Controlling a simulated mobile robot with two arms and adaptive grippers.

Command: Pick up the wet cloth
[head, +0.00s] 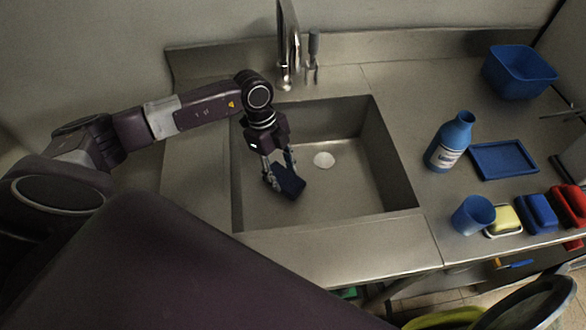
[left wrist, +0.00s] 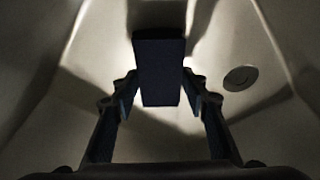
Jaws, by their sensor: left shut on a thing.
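A dark blue cloth (head: 290,183), folded into a block, is between the fingers of my left gripper (head: 280,178) in the head view. The left gripper is shut on it and holds it inside the steel sink basin (head: 330,205). In the left wrist view the cloth (left wrist: 160,70) looks like a dark block between the two fingertips of the left gripper (left wrist: 160,95). I cannot tell whether the cloth touches the basin floor. My right gripper is not in view.
The tap (head: 288,45) stands behind the sink. On the right counter are a blue bottle (head: 450,145), blue tray (head: 504,160), blue tub (head: 518,72), blue cup (head: 472,215), a yellow sponge (head: 503,220), and blue (head: 538,213) and red (head: 570,205) items. Counter left of the basin is clear.

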